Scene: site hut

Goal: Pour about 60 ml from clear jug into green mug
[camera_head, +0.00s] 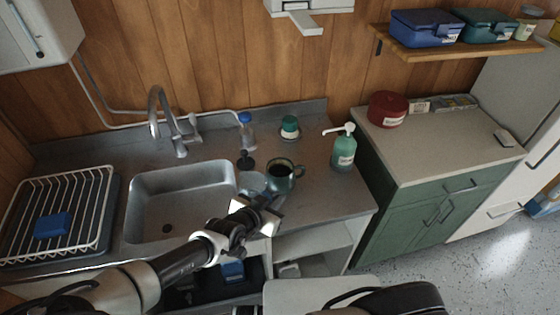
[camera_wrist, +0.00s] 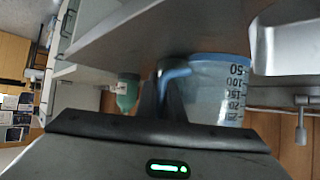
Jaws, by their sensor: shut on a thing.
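The clear jug (camera_wrist: 212,92) has a blue rim and handle and dark volume marks. My gripper (camera_wrist: 165,88) is shut on its handle in the wrist view. In the head view the jug (camera_head: 251,183) shows as a small pale blue patch, partly hidden behind my gripper (camera_head: 262,200). The green mug (camera_head: 281,177) stands upright on the counter just right of the jug, its handle to the right and its inside dark. Whether jug and mug touch, and how high the jug is, I cannot tell. The liquid level in the jug is unclear.
A sink (camera_head: 182,198) with a tap lies to the left. A green pump bottle (camera_head: 343,150) stands right of the mug. A green-lidded jar (camera_head: 290,128), a blue-capped bottle (camera_head: 247,130) and a black stopper-like object (camera_head: 246,160) stand behind. Counter between mug and pump bottle is clear.

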